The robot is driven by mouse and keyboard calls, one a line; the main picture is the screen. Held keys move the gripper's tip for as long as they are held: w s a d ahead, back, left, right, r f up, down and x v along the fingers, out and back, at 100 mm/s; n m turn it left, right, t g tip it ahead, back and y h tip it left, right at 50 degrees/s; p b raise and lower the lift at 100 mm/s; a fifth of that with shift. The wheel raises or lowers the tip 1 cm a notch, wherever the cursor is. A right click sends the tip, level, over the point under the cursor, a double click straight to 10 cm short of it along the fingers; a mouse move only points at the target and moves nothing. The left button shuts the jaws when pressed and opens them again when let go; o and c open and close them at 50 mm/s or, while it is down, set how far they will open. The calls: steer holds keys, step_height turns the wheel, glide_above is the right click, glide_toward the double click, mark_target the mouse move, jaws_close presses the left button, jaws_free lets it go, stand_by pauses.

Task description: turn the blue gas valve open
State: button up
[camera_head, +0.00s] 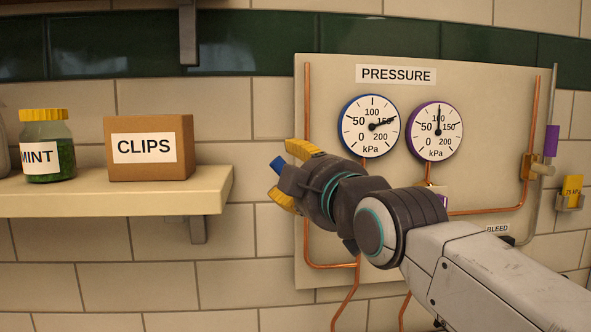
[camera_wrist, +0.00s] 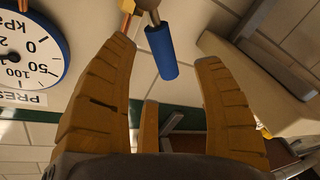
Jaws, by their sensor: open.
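The blue gas valve handle (camera_head: 278,165) shows as a short blue sleeve left of my gripper's palm in the head view, at the left edge of the pressure panel. In the wrist view the blue handle (camera_wrist: 163,54) hangs from a grey stem near a copper fitting (camera_wrist: 128,8). My gripper (camera_head: 282,173) is open, with one yellow finger above and one below the handle. In the wrist view its fingers (camera_wrist: 166,56) stand either side of the handle, with gaps on both sides. I cannot tell how deep the handle sits between them. The valve body is hidden behind my gripper in the head view.
The panel (camera_head: 330,275) carries a blue-rimmed gauge (camera_head: 371,126), needle near 150, and a purple-rimmed gauge (camera_head: 434,131), needle near 100. A purple handle (camera_head: 552,139) stands upright at right. A shelf (camera_head: 110,200) at left holds a jar (camera_head: 46,146) and a CLIPS box (camera_head: 150,147).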

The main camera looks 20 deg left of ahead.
steer(key=shift+p+x, duration=0.5)
steer(key=shift+x, duration=2)
jaws_close()
